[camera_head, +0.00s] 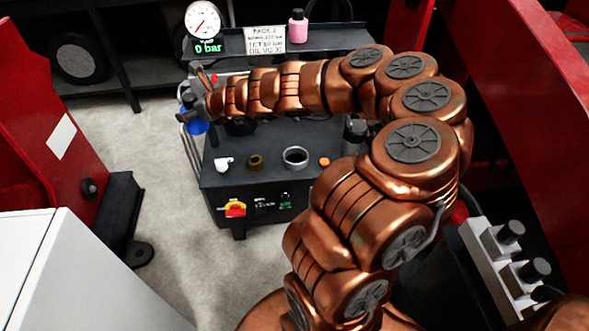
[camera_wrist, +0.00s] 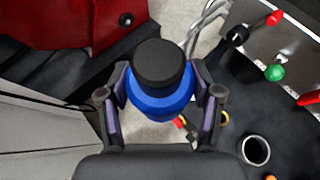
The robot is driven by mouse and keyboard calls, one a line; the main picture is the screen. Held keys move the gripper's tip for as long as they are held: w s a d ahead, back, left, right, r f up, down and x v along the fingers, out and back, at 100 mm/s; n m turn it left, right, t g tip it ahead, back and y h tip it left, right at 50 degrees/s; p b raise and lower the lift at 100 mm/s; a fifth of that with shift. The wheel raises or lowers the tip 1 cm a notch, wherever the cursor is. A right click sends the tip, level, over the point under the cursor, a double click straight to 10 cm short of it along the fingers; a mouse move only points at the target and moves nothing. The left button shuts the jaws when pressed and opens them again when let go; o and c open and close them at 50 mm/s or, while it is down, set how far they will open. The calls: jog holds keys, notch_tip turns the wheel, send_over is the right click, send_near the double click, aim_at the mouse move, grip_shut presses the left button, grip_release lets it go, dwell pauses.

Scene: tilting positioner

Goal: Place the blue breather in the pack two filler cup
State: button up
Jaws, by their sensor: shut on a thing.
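The blue breather (camera_wrist: 160,100) has a black cap on top and fills the space between my fingers in the wrist view. My gripper (camera_wrist: 162,88) is shut on it, one finger on each side. In the head view part of the blue breather (camera_head: 196,125) shows below my gripper (camera_head: 190,106), at the left end of the dark power pack. A grey open-topped ring, which looks like the filler cup (camera_head: 295,165), stands on the pack top to the right, apart from the breather. It also shows in the wrist view (camera_wrist: 268,152) at lower right. The breather's underside is hidden.
A white fitting (camera_head: 223,163), a brass piece (camera_head: 256,161) and an orange cap (camera_head: 324,161) sit along the pack's front. Behind are a gauge (camera_head: 202,20), a "PACK 2" sign (camera_head: 265,40) and a pink bottle (camera_head: 298,26). Metal pipes (camera_head: 189,150) run along the pack's left side.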

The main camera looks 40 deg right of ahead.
jog(key=s+d+f+m+h+b, duration=0.1)
jog(key=s+d+f+b, duration=0.5)
jog(key=f, duration=0.4)
jog(key=s+d+f+m+h+b, duration=0.1)
jog(key=s+d+f+b, duration=0.3)
jog(key=d+f+b, duration=0.45)
jog(key=s+d+f+m+h+b, duration=0.1)
jog(key=s+d+f+b, duration=0.6)
jog(key=f, duration=0.4)
jog(key=w+d, duration=0.3)
jog(key=w, duration=0.1)
jog(key=w+d+f, duration=0.1)
jog(key=w+d, duration=0.7)
jog(key=shift+d+f, duration=0.15)
jog(key=shift+f, duration=0.15)
jog(key=shift+w+d, duration=0.2)
jog(key=shift+w, duration=0.2)
jog(key=shift+w+f, duration=0.15)
jog(key=shift+f, duration=0.15)
notch_tip(320, 180, down, 3)
jog(key=shift+b, duration=1)
jog(key=shift+r, duration=0.1)
jog(key=o, duration=1.3)
